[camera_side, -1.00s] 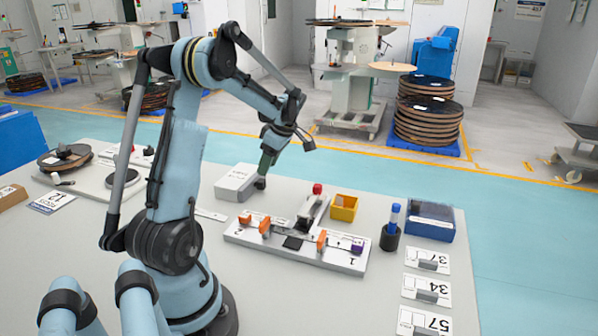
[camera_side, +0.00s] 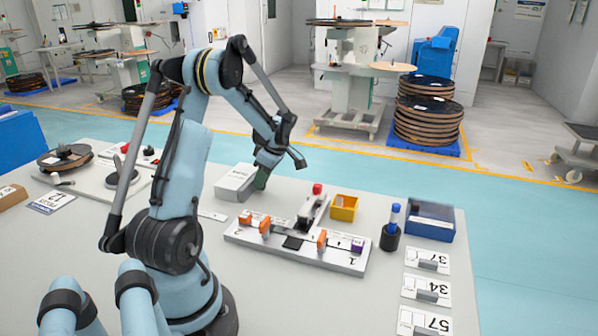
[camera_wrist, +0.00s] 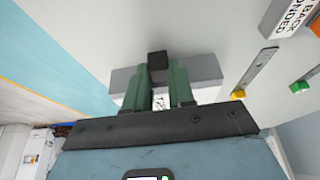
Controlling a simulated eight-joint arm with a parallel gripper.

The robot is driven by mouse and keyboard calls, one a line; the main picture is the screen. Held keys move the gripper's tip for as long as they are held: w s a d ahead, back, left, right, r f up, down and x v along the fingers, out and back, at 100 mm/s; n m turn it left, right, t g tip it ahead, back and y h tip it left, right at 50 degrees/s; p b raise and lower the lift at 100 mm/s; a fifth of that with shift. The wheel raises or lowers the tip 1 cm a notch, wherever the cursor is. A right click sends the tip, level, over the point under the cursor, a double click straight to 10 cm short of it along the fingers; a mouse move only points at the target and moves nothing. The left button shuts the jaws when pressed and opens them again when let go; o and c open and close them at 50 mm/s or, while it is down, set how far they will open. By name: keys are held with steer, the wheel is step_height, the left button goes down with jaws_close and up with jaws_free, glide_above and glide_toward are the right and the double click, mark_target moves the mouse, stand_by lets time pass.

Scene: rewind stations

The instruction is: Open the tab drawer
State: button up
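The tab drawer is in a low white-grey box (camera_side: 235,181) on the table, behind the long white fixture. In the wrist view the box (camera_wrist: 205,68) lies under my fingers, and a small black knob (camera_wrist: 157,60) shows at its edge. My gripper (camera_side: 260,187) is low at the right end of the box, fingers pointing down. In the wrist view its two green fingers (camera_wrist: 160,72) are apart, with the knob in line with the gap at their tips. Whether they touch the knob is not clear. The knob is hidden in the side view.
The white fixture (camera_side: 275,247) with orange and purple parts lies in front of the box. A yellow bin (camera_side: 344,208), a dark cup with a blue-capped item (camera_side: 390,236), and a blue box (camera_side: 430,222) stand to the right.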

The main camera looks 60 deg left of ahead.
jaws_close()
steer(key=w+d, duration=0.5)
steer(key=o, duration=0.7)
jaws_free()
steer(key=shift+r, duration=0.1)
steer(key=v, duration=1.2)
